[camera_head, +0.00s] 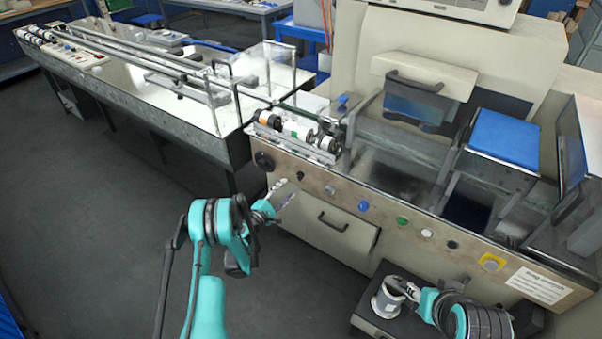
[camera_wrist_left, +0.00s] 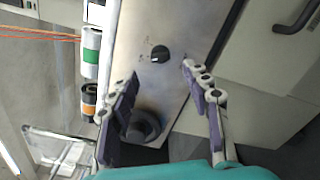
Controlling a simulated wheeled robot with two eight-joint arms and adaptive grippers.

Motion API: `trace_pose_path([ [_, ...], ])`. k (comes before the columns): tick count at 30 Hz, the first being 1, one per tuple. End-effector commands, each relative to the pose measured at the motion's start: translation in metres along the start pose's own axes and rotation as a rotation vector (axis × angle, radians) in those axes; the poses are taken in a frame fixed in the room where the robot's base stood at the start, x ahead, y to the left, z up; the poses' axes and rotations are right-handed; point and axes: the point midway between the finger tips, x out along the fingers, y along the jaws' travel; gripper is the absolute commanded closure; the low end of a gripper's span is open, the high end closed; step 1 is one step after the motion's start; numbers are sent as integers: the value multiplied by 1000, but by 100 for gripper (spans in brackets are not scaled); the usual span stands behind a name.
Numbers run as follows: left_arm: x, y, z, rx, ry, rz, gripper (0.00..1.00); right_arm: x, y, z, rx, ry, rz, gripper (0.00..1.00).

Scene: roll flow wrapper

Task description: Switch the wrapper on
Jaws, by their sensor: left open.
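The wrapper (camera_head: 345,195) has a long metal front panel with several knobs and buttons. A small black rotary switch (camera_wrist_left: 160,53) with a white mark sits on this panel in the left wrist view, and it also shows in the head view (camera_head: 300,176). My left gripper (camera_wrist_left: 159,69) is open and empty, its fingertips on either side of the line to the switch, apart from it. In the head view my left gripper (camera_head: 284,203) is in front of the panel's left end. My right gripper (camera_head: 408,289) is low at the right, beside a pale cylindrical object (camera_head: 387,299); its grip is unclear.
A larger round black knob (camera_wrist_left: 143,128) is left of the switch in the head view. Blue (camera_head: 363,206), green (camera_head: 402,221) and yellow-framed (camera_head: 492,262) buttons lie farther right. A drawer handle (camera_head: 333,222) protrudes below the panel. The floor at left is clear.

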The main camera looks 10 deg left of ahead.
Motion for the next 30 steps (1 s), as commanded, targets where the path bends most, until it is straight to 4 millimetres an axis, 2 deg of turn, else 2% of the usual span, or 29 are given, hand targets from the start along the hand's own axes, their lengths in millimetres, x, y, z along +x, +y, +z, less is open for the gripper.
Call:
trace_pose_path([
  [4, 13, -3, -2, -6, -1, 3, 52, 4, 0, 3, 0, 0, 0, 60],
  [12, 58, -4, -2, -4, -2, 2, 52, 16, 0, 12, 0, 0, 0, 60],
  [15, 68, -3, -2, -4, -1, 2, 52, 18, 0, 13, 0, 0, 0, 60],
  [19, 76, -2, -1, -4, 0, 2, 52, 19, 0, 14, 0, 0, 0, 60],
  [26, 77, -1, -1, -4, 0, 2, 52, 19, 0, 14, 0, 0, 0, 60],
  [28, 77, -1, -1, -4, 0, 2, 65, 19, 0, 14, 0, 0, 0, 60],
  [30, 77, -1, -1, -4, 0, 2, 83, 19, 0, 14, 0, 0, 0, 60],
])
